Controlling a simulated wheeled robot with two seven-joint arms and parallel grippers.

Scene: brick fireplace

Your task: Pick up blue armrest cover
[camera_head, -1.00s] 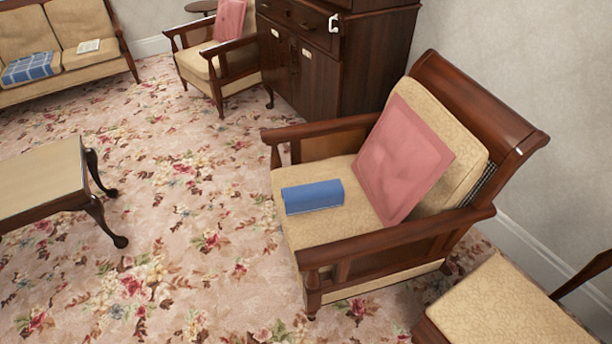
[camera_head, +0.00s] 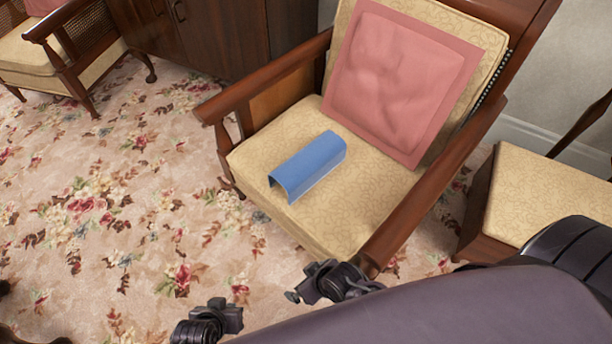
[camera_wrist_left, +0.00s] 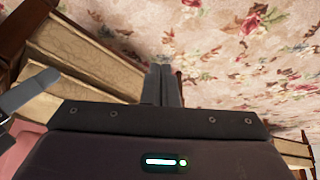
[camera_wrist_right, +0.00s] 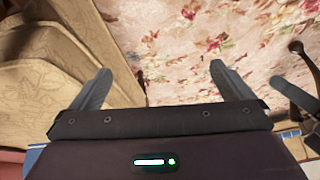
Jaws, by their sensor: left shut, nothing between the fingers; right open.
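The blue armrest cover (camera_head: 312,164) is a channel-shaped piece lying on the tan seat (camera_head: 372,192) of the wooden armchair. No gripper touches it in the head view. My left gripper (camera_wrist_left: 163,72) is shut and empty, with its two grey fingers together over the carpet edge in its wrist view. My right gripper (camera_wrist_right: 160,72) is open and empty, with its fingers wide apart beside tan upholstery. A blue patch shows at the lower left of the right wrist view; I cannot tell for sure what it is. Dark parts of mine show at the bottom of the head view.
A pink cushion (camera_head: 402,78) leans on the chair's backrest. The wooden armrests (camera_head: 440,190) flank the seat. A tan-topped seat (camera_head: 545,188) stands at the right, a dark cabinet (camera_head: 205,45) behind, and another armchair (camera_head: 50,68) at far left. Floral carpet (camera_head: 110,200) is open at left.

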